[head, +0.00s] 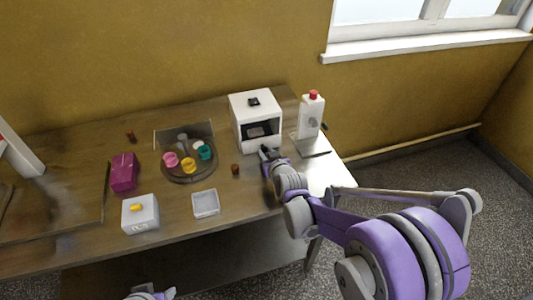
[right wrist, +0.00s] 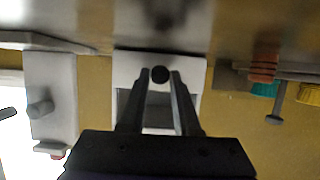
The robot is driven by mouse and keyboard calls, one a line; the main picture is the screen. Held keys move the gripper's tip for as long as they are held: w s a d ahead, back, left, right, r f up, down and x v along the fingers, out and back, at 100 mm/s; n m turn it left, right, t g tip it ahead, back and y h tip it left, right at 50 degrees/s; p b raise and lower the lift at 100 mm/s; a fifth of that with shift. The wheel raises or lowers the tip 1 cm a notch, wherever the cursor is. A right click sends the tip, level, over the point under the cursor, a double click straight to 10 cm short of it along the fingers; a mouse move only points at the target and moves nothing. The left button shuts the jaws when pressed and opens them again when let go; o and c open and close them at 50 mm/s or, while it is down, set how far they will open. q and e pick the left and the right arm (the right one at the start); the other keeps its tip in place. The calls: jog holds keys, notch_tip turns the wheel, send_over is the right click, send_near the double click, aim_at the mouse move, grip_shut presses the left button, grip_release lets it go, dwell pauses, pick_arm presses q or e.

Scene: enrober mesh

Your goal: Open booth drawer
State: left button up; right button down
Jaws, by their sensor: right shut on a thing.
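The white booth (head: 246,108) stands on the wooden table, with a dark opening in its front and a small black item on top. In the right wrist view its white front (right wrist: 128,66) is close, with a round dark knob (right wrist: 160,74) between my fingertips. My right gripper (head: 265,153) is at the low front of the booth, shut on this knob; it also shows in the right wrist view (right wrist: 160,82). The gripper hides part of the drawer front in the head view. Only a tip of my left gripper (head: 150,294) shows at the bottom edge.
A white bottle with a red cap (head: 311,115) stands right of the booth. Left are a round tray (head: 190,178) with coloured cups, a clear dish (head: 206,203), a small brown jar (head: 235,169), a white box (head: 140,214) and a magenta box (head: 123,172).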

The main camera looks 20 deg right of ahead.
jog(key=s, duration=1.3)
jog(key=shift+s+d, duration=0.25)
jog(key=shift+s, duration=0.1)
jog(key=c, duration=0.6)
grip_release()
jog(key=shift+c, duration=0.2)
